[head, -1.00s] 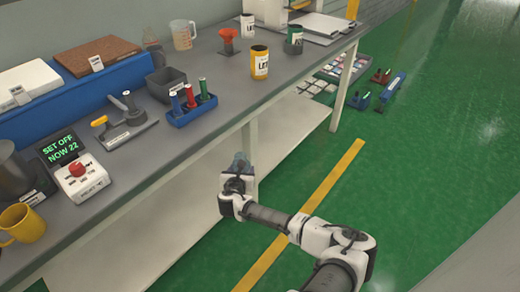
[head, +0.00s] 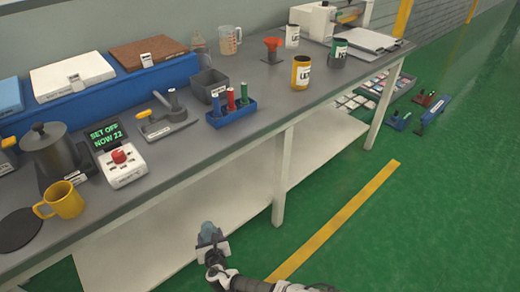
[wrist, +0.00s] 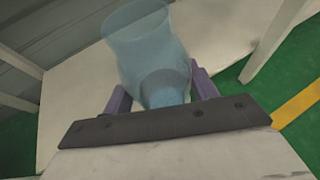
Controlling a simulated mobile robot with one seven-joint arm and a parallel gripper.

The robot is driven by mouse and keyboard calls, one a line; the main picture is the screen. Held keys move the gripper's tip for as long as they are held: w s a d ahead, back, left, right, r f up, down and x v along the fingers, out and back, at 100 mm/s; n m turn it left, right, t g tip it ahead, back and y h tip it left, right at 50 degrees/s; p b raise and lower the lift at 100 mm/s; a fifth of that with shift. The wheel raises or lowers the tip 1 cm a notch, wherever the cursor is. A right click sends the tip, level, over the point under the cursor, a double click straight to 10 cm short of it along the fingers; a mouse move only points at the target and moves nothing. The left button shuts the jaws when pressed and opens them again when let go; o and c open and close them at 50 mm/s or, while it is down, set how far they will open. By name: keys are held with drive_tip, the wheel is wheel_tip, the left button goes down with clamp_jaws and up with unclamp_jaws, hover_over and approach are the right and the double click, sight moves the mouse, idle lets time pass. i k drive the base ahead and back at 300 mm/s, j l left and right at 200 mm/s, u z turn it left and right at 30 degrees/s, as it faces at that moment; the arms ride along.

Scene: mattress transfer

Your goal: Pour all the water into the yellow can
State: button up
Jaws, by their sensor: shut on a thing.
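My gripper (head: 210,241) is in front of the bench, below the level of its top. It is shut on a translucent blue vessel (wrist: 140,42), held between the purple fingers in the wrist view. The vessel also shows small in the head view (head: 208,231). I cannot tell how much water is in it. The yellow can (head: 301,72) stands upright on the bench top toward the right, with a dark-lettered white label and a dark opening. It is well apart from my gripper.
The grey bench top (head: 262,130) carries a yellow mug (head: 63,201), a dark kettle (head: 52,152), a blue rack (head: 232,116), a white can (head: 292,36) and a green can (head: 338,48). A bench leg (head: 281,178) stands right of my gripper.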

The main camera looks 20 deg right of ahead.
sight(301, 64)
drive_tip(key=l+u, duration=0.1)
drive_tip(key=u, duration=0.4)
drive_tip(key=l+u, duration=0.4)
drive_tip(key=k+l+u, duration=0.15)
drive_tip(key=l+u, duration=0.25)
drive_tip(key=k+l+u, duration=0.15)
drive_tip(key=l, duration=0.2)
drive_tip(key=k+l+u, duration=0.1)
drive_tip(key=l, duration=0.25)
drive_tip(key=k+l+u, duration=0.15)
drive_tip(key=k+l, duration=0.2)
drive_tip(key=l, duration=0.2)
drive_tip(key=k+l, duration=0.2)
drive_tip(key=l, duration=0.15)
drive_tip(key=k+l, duration=0.2)
drive_tip(key=l, duration=0.2)
drive_tip(key=k+l+u, duration=0.1)
drive_tip(key=l, duration=0.25)
drive_tip(key=k, duration=0.1)
